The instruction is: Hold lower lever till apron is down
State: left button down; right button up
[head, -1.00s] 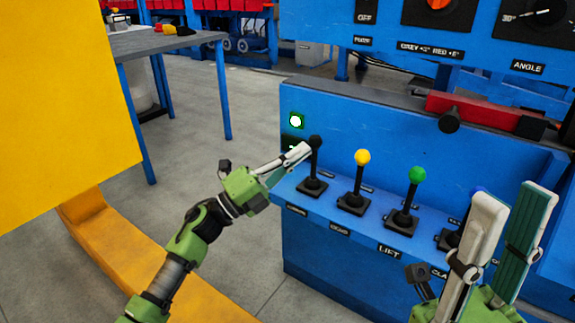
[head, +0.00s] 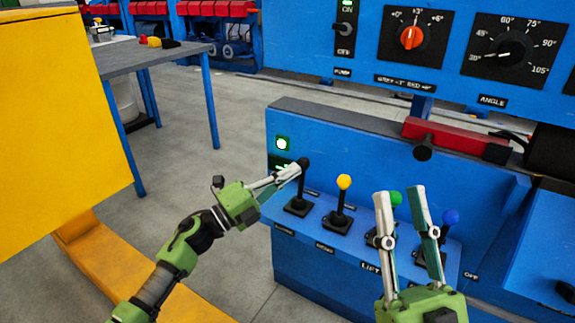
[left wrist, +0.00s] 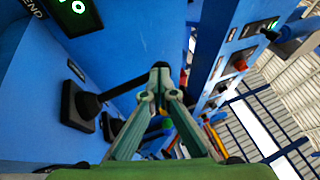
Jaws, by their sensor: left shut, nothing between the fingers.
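A row of levers stands on the blue panel ledge. The leftmost lever (head: 299,185) has a black knob; the others have a yellow knob (head: 344,182), a green knob (head: 396,198) and a blue knob (head: 450,217). My left gripper (head: 294,170) is shut, its tips at the black knob; whether they touch it I cannot tell. In the left wrist view the closed fingertips (left wrist: 160,72) lie at the upper end of a black lever shaft (left wrist: 112,92). My right gripper (head: 403,190) is open and empty, in front of the green lever, partly hiding it. The apron cannot be made out for certain.
A green lamp (head: 282,144) glows beside the levers. A red bar (head: 455,138) lies above the ledge. Dials (head: 515,52) and a switch sit on the upper panel. A yellow panel (head: 60,110) stands left.

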pick_arm(q)
jog(key=shift+w+d+p, duration=0.1)
jog(key=shift+w+p, duration=0.1)
jog(key=shift+p, duration=0.3)
pick_arm(e)
jog(key=w+f+g+h, duration=0.1)
jog(key=w+f+g, duration=0.2)
jog(key=w+f, duration=0.1)
jog(key=shift+w+a+f+g, duration=0.2)
jog(key=shift+a+f+g, duration=0.1)
jog(key=shift+f, duration=0.35)
